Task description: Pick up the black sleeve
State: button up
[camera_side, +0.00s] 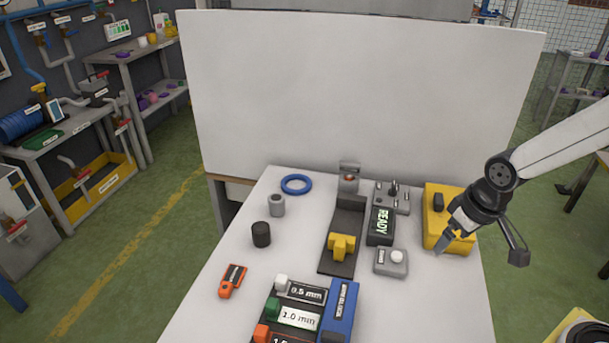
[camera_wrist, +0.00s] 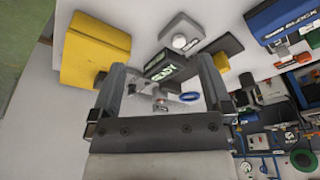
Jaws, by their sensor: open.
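The black sleeve (camera_side: 261,234) is a short dark cylinder standing upright on the white table, left of centre in the side view. My gripper (camera_side: 440,246) is at the right side of the table, in front of the yellow box and far to the right of the sleeve. In the wrist view my gripper (camera_wrist: 163,72) has its two fingers spread wide apart, with nothing held between them.
A grey sleeve (camera_side: 277,205) stands just behind the black one, with a blue ring (camera_side: 296,184) beyond it. An orange tool (camera_side: 232,281) lies in front. Between gripper and sleeve are the dark rail (camera_side: 336,264) with a yellow piece and the READY display (camera_side: 380,226).

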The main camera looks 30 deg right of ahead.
jog(key=shift+w+v, duration=0.45)
jog(key=shift+v, duration=1.55)
jog(key=m+t+y, duration=0.2)
jog(key=m+y, duration=1.1)
jog(key=m, duration=0.9)
send_over(264, 227)
jog(key=d, duration=0.5)
jog(key=f, duration=1.2)
jog(key=shift+s+a+f, duration=0.1)
jog(key=shift+s+f, duration=0.05)
jog(key=shift+s, duration=0.2)
jog(key=shift+f, duration=0.55)
jog(key=shift+x, duration=1.35)
jog(key=x, duration=0.3)
jog(key=shift+s+a+f, duration=0.1)
jog(key=shift+s+a, duration=0.15)
jog(key=shift+s, duration=0.1)
jog(key=shift+x, duration=0.95)
